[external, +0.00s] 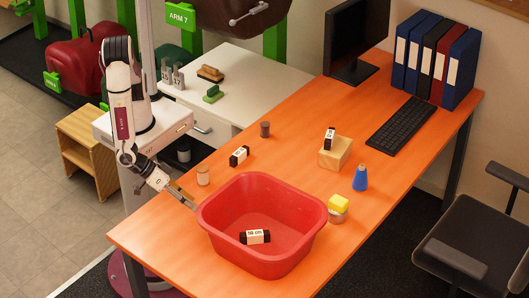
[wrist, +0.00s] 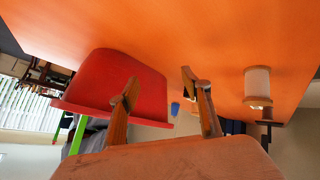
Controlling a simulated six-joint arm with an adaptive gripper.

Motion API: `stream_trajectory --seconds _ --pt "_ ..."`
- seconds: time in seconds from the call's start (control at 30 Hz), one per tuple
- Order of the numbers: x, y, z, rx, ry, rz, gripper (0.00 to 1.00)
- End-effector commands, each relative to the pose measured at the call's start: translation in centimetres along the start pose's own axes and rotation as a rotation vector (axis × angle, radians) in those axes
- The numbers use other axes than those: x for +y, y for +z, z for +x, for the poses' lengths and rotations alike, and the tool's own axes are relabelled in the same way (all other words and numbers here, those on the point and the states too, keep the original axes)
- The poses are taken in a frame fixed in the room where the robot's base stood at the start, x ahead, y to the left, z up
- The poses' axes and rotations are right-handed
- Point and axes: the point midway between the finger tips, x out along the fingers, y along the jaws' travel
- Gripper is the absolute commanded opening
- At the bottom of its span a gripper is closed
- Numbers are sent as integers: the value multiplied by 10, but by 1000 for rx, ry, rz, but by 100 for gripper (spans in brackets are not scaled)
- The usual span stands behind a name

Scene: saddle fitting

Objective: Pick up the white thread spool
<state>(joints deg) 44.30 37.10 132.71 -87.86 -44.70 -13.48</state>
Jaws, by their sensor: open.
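The white thread spool (external: 203,175) stands upright on the orange desk, near the desk's left edge and behind the red tub. In the wrist view the spool (wrist: 257,86) is right of both fingers, pale with tan ends. My gripper (external: 186,197) is low over the desk's left side, beside the tub's rim and in front of the spool. Its fingers (wrist: 158,90) are spread apart in the wrist view, with nothing between them close up. The spool is outside the fingers, and a gap shows between it and the nearer one.
A red tub (external: 212,218) holds a black-and-white block (external: 255,237). Another such block (external: 239,156) and a dark spool (external: 265,129) stand behind. Bare desk surrounds the white spool.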

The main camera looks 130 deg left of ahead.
Motion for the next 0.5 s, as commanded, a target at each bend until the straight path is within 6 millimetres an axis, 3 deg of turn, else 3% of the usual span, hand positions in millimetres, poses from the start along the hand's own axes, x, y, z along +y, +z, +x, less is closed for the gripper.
stream_trajectory --seconds 0.2,0.5 --pt "-41 2 8 160 -80 21 48" --pt "-94 -9 3 408 -165 69 48"
